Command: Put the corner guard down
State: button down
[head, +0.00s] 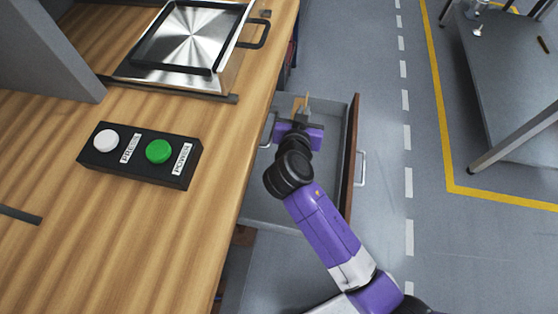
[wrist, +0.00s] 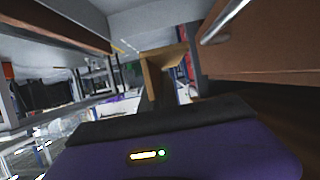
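A tan, angled piece, which I take to be the corner guard (head: 306,99), is at the tip of my gripper (head: 303,111) in the head view. In the wrist view the corner guard (wrist: 152,75) shows as an L shape just beyond the dark edge of the gripper body. My gripper appears shut on it; the fingertips are small in the head view and hidden in the wrist view. The gripper is over the far part of an open grey drawer (head: 272,208). I cannot tell how high the guard is above the drawer floor.
The drawer has a brown front (head: 351,150) with a handle (head: 361,169). The wooden worktop (head: 130,235) carries a black button box (head: 140,155) and a metal press-like plate (head: 185,40). A grey table (head: 510,80) stands at far right. The floor between is clear.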

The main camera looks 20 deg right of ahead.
notch_tip(320, 180, down, 20)
jog(key=b, duration=0.4)
jog(key=shift+a+r, duration=0.1)
jog(key=shift+r, duration=0.05)
jog(key=shift+f+b, duration=0.2)
jog(key=shift+b, duration=0.2)
jog(key=c, duration=1.6)
grip_release()
jog(key=shift+r, duration=0.1)
jog(key=shift+r, duration=0.1)
jog(key=p+v, duration=0.1)
jog(key=v, duration=0.6)
jog(key=shift+s+a+r, duration=0.15)
jog(key=shift+s, duration=0.1)
